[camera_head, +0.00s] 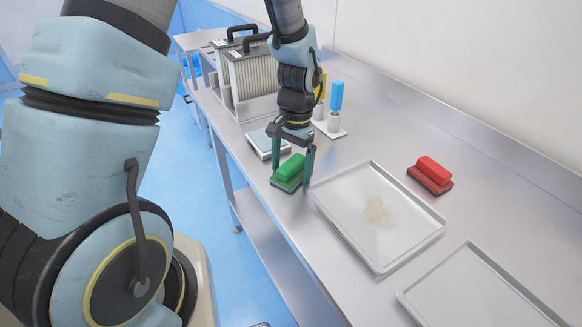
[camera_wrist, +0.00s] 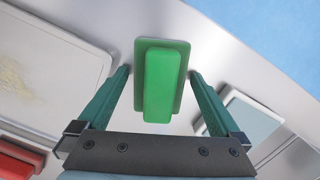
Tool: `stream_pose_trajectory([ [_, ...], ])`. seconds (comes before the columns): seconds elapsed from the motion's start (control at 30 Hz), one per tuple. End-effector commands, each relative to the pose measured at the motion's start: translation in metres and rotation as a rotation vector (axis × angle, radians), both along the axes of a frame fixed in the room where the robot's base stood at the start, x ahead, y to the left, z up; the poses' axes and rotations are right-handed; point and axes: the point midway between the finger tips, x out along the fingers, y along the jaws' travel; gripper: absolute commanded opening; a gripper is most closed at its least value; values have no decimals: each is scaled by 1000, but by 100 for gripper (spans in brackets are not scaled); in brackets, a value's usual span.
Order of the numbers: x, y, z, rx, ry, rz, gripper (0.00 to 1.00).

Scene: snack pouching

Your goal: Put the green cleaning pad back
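The green cleaning pad (camera_head: 289,171) has a raised green handle block on a darker green base. It sits on the steel table near its left edge, left of the first tray. In the wrist view the pad (camera_wrist: 163,85) lies between my fingers, with a gap on each side. My gripper (camera_head: 293,172) is above the pad with its fingers spread to either side of it. In the wrist view my gripper (camera_wrist: 160,75) is open and holds nothing. Whether the fingertips touch the table I cannot tell.
A metal tray (camera_head: 337,221) with a beige smear lies right of the pad, and a second tray (camera_head: 424,288) lies nearer. A red pad (camera_head: 432,174) rests at the right. A scale (camera_head: 262,143) stands just behind the green pad. Racks and a bottle holder stand farther back.

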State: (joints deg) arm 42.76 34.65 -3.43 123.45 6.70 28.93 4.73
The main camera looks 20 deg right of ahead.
Motion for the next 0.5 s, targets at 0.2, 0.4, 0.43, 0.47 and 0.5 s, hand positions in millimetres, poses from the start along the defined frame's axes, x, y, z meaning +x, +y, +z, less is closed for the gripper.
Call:
stream_pose_trajectory([
  [0.2, 0, 0, 2, 0, 0, 0, 100],
  [0.4, 2, -2, 18, -4, -4, 1, 100],
  [0.43, 3, -3, 23, -5, -6, 1, 100],
  [0.47, 3, -3, 29, -4, -4, 0, 100],
  [0.5, 4, -5, 37, -6, -6, 0, 100],
])
